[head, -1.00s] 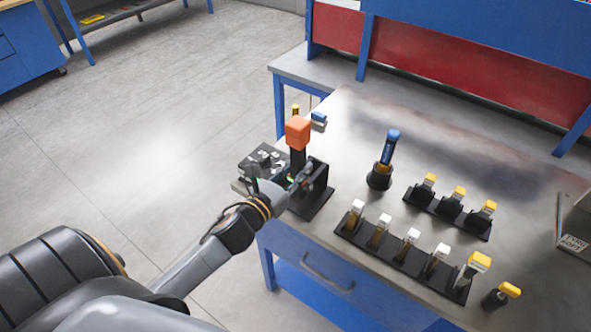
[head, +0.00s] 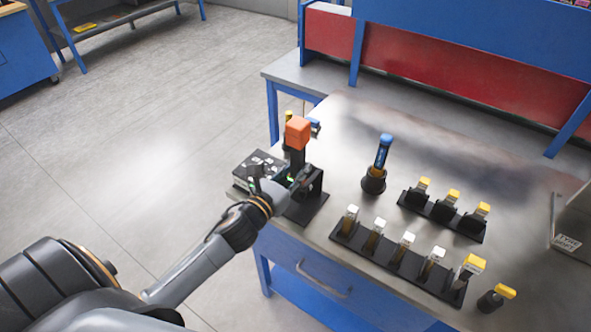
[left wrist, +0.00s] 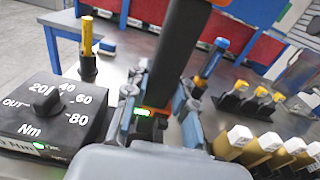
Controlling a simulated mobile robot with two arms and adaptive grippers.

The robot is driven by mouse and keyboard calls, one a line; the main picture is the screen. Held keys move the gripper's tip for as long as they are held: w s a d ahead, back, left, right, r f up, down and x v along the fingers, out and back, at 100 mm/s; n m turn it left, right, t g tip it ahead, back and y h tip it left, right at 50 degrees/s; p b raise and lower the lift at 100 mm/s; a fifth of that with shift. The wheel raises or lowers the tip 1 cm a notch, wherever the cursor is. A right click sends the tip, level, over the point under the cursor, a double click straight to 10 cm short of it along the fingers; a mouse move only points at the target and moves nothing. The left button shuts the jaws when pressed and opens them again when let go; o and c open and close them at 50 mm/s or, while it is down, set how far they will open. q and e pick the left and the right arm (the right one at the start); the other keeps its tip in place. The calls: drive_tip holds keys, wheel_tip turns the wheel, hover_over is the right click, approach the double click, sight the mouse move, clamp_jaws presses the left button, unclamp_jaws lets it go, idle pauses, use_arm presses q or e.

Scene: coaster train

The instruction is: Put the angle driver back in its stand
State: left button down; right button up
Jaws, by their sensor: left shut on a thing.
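The angle driver, a black upright tool with an orange block on top (head: 298,132), is held in my left gripper (head: 296,180). In the left wrist view its black body (left wrist: 178,55) rises between the fingers, beside a small green light. A black stand with a flat base plate (head: 308,212) is right at the gripper on the near left corner of the bench. The gripper and arm hide the driver's lower end, so I cannot tell whether it sits in the stand. My right gripper is not in view.
A black torque box (left wrist: 45,120) with a dial is left of the gripper. A yellow-topped tool (left wrist: 87,40) stands behind it. A blue driver (head: 381,152) stands in a round holder to the right. Racks of bits (head: 400,262) line the bench front. The bench middle is clear.

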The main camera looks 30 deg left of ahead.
use_arm(q)
drive_tip(key=shift+w+r, duration=0.25)
drive_tip(key=shift+w, duration=0.4)
idle(0.5)
drive_tip(key=shift+f+b, duration=0.5)
drive_tip(key=shift+f, duration=0.35)
idle(1.2)
drive_tip(key=c, duration=1)
unclamp_jaws()
drive_tip(key=shift+s+d, duration=0.1)
drive_tip(key=shift+f, duration=0.35)
drive_tip(key=s, duration=0.8)
drive_tip(key=s+a+r, duration=0.1)
drive_tip(key=s, duration=0.3)
